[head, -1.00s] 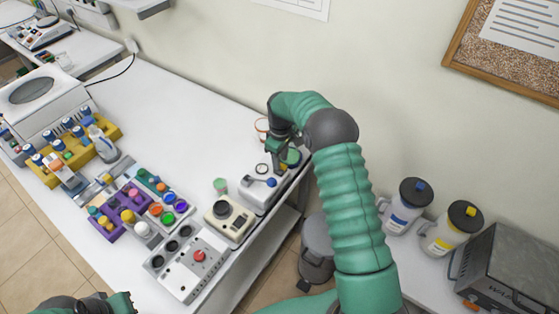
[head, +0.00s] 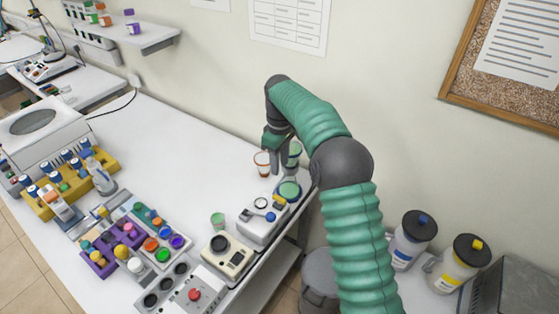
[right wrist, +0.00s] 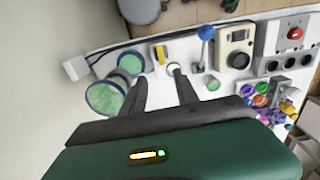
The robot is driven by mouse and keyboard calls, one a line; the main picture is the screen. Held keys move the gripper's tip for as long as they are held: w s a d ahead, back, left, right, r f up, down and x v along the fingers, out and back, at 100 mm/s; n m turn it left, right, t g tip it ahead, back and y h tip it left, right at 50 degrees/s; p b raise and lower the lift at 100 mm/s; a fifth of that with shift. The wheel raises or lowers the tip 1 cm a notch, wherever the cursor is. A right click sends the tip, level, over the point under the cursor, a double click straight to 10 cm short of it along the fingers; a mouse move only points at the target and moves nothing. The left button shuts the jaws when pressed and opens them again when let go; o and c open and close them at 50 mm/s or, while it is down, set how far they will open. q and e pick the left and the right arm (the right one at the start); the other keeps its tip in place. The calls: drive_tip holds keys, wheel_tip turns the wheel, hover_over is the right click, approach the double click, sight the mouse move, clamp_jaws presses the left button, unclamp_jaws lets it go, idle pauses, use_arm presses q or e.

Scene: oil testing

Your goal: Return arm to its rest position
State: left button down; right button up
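My right arm, green with dark joints, reaches up from the lower right of the head view. Two green-topped round containers (right wrist: 105,98) (right wrist: 130,63) lie to the left of the fingers in that view. My left gripper is not in view.
An orange-rimmed cup (head: 262,162) and a clear green cup (head: 293,154) stand close to the gripper. A cream device (head: 227,255), a red-button box (head: 194,294) and colourful jars (head: 163,255) stand nearer. Two bottles (head: 412,240) (head: 457,262) stand right. The rear tabletop is clear.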

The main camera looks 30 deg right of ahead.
drive_tip(key=shift+r, duration=0.7)
drive_tip(key=s+a+f+m+t, duration=0.15)
drive_tip(key=s+a+f, duration=0.35)
drive_tip(key=s+a, duration=0.55)
drive_tip(key=s+a+f+m, duration=0.1)
drive_tip(key=s+a+f, duration=0.1)
drive_tip(key=s, duration=0.4)
drive_tip(key=s+a+f+m+t, duration=0.1)
drive_tip(key=s+a+f+m, duration=0.1)
drive_tip(key=s, duration=0.4)
drive_tip(key=shift+s+a+f+b, duration=0.35)
drive_tip(key=shift+a+f, duration=0.25)
drive_tip(key=shift+a, duration=0.65)
drive_tip(key=shift+s+a+r, duration=0.1)
drive_tip(key=shift+s+a, duration=0.1)
drive_tip(key=shift+w+d, duration=0.1)
